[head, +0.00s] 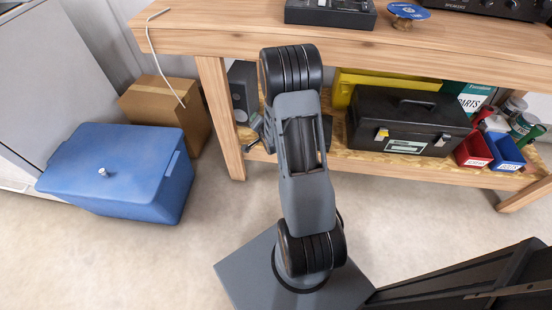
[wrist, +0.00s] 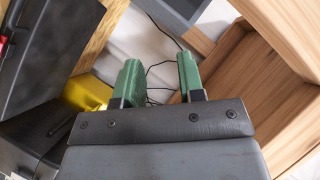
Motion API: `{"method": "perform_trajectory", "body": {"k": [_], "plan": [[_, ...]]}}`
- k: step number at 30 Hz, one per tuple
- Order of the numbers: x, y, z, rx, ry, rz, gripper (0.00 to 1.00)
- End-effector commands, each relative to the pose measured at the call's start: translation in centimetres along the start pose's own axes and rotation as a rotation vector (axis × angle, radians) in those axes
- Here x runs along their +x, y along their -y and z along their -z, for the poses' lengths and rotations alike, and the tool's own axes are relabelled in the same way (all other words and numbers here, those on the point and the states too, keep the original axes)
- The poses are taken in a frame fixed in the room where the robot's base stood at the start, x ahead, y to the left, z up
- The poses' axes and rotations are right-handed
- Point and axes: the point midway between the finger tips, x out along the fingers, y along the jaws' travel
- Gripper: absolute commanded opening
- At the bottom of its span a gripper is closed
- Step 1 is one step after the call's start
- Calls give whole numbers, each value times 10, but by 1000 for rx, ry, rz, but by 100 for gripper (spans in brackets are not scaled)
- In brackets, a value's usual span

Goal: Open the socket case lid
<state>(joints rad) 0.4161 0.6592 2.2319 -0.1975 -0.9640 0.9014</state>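A black case (head: 408,118) with a top handle, front latches and a pale label sits on the lower shelf of the wooden bench in the head view. Its lid looks shut. The label is too small to read, so I cannot tell for sure that it is the socket case. My gripper (wrist: 159,80) shows in the wrist view with two green fingertips held apart. Nothing is between them but background, with a dark cable and pale surface beyond. Dark box-like shapes and a yellow thing lie left of the fingers there. In the head view my arm hides the gripper.
A yellow case (head: 345,84) stands behind the black case. Red (head: 473,149) and blue (head: 506,151) bins stand right of it. The wooden bench (head: 225,38) has a leg left of my arm. A blue lidded box (head: 120,170) and a cardboard box (head: 160,98) stand on the floor at left.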

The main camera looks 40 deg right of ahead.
Motion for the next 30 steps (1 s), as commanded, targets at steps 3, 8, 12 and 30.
{"method": "perform_trajectory", "body": {"k": [3,8,12,30], "plan": [[27,-94,-48,185,-96,96,36],[28,-168,-86,396,-202,240,36],[18,-211,-110,527,-265,340,36],[52,-226,-106,642,-323,448,36]]}}
